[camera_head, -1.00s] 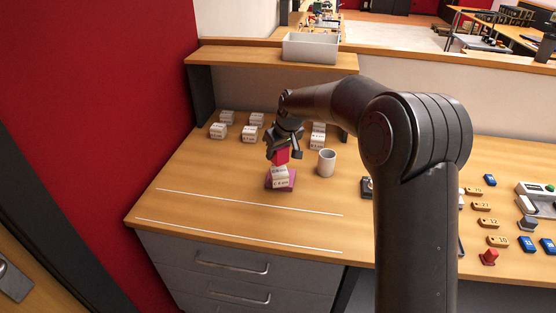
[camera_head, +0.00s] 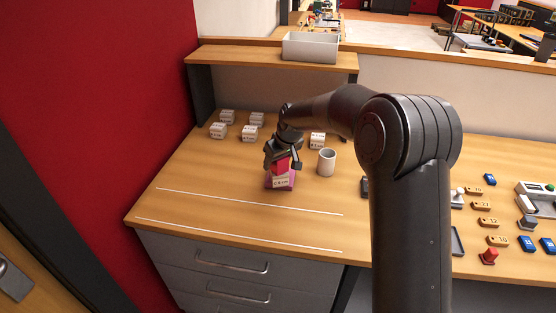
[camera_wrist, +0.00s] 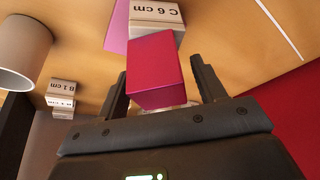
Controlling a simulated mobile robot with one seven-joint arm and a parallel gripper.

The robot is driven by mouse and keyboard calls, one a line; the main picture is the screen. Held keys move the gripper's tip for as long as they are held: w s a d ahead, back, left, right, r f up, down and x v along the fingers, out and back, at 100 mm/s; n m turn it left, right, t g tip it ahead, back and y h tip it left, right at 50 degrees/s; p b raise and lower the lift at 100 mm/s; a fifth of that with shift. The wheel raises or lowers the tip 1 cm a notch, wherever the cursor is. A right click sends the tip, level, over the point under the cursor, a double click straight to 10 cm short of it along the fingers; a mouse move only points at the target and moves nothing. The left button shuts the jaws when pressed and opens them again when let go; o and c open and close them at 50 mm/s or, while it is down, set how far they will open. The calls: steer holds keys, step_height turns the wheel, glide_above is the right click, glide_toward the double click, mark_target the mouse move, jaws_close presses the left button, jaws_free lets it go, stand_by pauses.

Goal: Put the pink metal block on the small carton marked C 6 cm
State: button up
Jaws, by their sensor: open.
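The pink metal block (camera_head: 281,164) appears to rest on top of the small carton marked C 6 cm (camera_head: 280,182), and its underside is hidden. The carton stands on a flat pink-purple pad (camera_head: 291,181) on the bench. My gripper (camera_head: 281,153) is just above and around the block. In the wrist view, the block (camera_wrist: 153,71) lies between the two open fingers (camera_wrist: 160,88), with visible gaps on both sides. The labelled face of the carton (camera_wrist: 157,12) shows beyond it, with the pad (camera_wrist: 117,28) beside it.
A pale cup (camera_head: 327,163) stands close to the right of the carton. Several other labelled cartons (camera_head: 249,133) stand behind, to the left, and one (camera_head: 317,141) stands behind to the right. A shelf (camera_head: 225,58) is at the back. The bench front is clear.

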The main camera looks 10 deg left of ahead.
steer(key=shift+r, duration=0.1)
steer(key=v, duration=1.2)
steer(key=s+d+r+m+h, duration=0.1)
steer(key=s+d+r+m, duration=0.1)
steer(key=s+d+r, duration=0.4)
steer(key=s+d+m, duration=0.2)
steer(key=s+d, duration=0.4)
steer(key=s, duration=0.3)
steer(key=s+d+f+m+t+h, duration=0.1)
steer(key=s+d+m, duration=0.1)
steer(key=s+d, duration=0.5)
steer(key=s+d+f+m+t+h, duration=0.1)
steer(key=s+d+m, duration=0.2)
steer(key=s, duration=1)
steer(key=d, duration=0.3)
steer(key=shift+s+d+f, duration=0.2)
steer(key=shift+d, duration=0.15)
